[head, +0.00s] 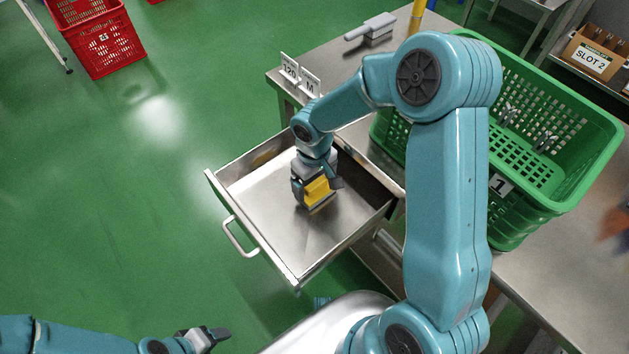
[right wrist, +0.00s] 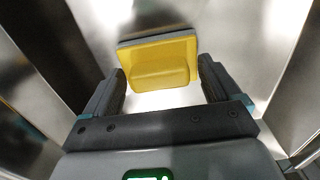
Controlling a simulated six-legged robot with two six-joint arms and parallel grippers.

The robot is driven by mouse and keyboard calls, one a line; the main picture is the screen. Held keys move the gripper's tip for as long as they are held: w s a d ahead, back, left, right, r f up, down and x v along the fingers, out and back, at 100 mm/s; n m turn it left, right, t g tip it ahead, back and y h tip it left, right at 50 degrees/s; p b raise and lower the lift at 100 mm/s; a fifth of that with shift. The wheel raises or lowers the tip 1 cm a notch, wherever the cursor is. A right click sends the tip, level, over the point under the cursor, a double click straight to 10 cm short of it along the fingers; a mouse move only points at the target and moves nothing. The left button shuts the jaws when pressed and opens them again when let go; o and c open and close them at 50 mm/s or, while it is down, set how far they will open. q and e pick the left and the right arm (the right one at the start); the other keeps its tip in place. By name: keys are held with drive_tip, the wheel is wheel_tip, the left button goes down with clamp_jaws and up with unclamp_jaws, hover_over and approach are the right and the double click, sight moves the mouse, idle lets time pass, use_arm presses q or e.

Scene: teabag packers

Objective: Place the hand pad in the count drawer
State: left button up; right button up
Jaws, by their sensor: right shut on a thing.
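The hand pad (head: 318,191), a yellow block with a grey backing, is in my right gripper (head: 318,196). In the right wrist view the pad (right wrist: 160,65) sits between the two dark fingers (right wrist: 163,88). The count drawer (head: 250,205) is pulled open, a steel tray with a pale handle (head: 238,237). My right gripper is shut on the pad inside the drawer's outline, pointing down. Whether the pad touches the drawer floor is hard to tell. My left gripper (head: 212,338) is at the bottom left, away from the drawer; its finger gap is unclear.
A green crate (head: 590,165) labelled 1 stands on the steel table (head: 330,60) at the right. Small signs (head: 300,72) stand at the table edge behind the drawer. A grey handled tool (head: 372,29) lies farther back. The drawer floor around the pad looks empty.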

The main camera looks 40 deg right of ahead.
drive_tip(key=shift+f, duration=0.15)
drive_tip(key=o, duration=0.9)
drive_tip(key=shift+c, duration=0.2)
drive_tip(key=shift+r, duration=0.35)
wheel_tip(320, 180, up, 12)
drive_tip(key=p, duration=0.1)
drive_tip(key=shift+f+p, duration=0.15)
drive_tip(key=shift+p, duration=0.25)
